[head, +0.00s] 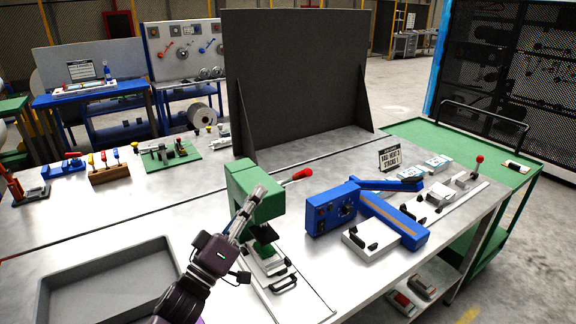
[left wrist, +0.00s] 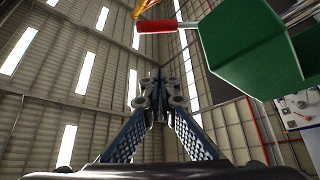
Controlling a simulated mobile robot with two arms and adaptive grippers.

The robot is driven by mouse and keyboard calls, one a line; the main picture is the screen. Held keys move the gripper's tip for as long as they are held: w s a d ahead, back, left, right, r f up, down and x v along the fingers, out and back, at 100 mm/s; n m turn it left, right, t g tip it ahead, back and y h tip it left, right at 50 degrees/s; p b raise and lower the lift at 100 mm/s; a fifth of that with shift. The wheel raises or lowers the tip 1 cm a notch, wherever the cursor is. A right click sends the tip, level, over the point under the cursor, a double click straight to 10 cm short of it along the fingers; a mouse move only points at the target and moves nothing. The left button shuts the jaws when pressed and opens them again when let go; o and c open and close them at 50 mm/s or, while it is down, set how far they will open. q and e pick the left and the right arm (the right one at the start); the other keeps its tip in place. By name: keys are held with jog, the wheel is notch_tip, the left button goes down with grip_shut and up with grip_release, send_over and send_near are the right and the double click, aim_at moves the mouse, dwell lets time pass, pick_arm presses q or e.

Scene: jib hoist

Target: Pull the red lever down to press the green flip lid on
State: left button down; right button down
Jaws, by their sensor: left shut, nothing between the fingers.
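A green lever press (head: 240,178) stands on the workbench near the middle of the head view. Its red lever (head: 297,175) sticks out to the right behind the press head, tilted slightly up. My left gripper (head: 259,193) is in front of the press head, pointing up, shut and empty. In the left wrist view the shut fingers (left wrist: 158,82) point up, below and apart from the red lever grip (left wrist: 156,26); the green press head (left wrist: 245,50) is at the right. I cannot make out the green flip lid; my arm and the press head partly cover the space under the press. My right gripper is out of view.
A grey tray (head: 58,283) lies at front left. A blue machine (head: 333,208) stands right of the press. A dark upright panel (head: 295,85) rises behind. Small fixtures with coloured levers (head: 108,172) line the back left. Bare bench top lies between them and the tray.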

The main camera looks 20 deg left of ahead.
pick_arm(q)
jog(key=shift+w+r, duration=0.1)
jog(key=shift+r, duration=0.1)
dwell(0.3)
notch_tip(320, 180, up, 2)
jog(key=p, duration=0.5)
send_over(290, 181)
jog(key=s, duration=0.4)
jog(key=shift+d+f, duration=0.35)
jog(key=shift+d, duration=0.4)
jog(key=shift+s+f, duration=0.1)
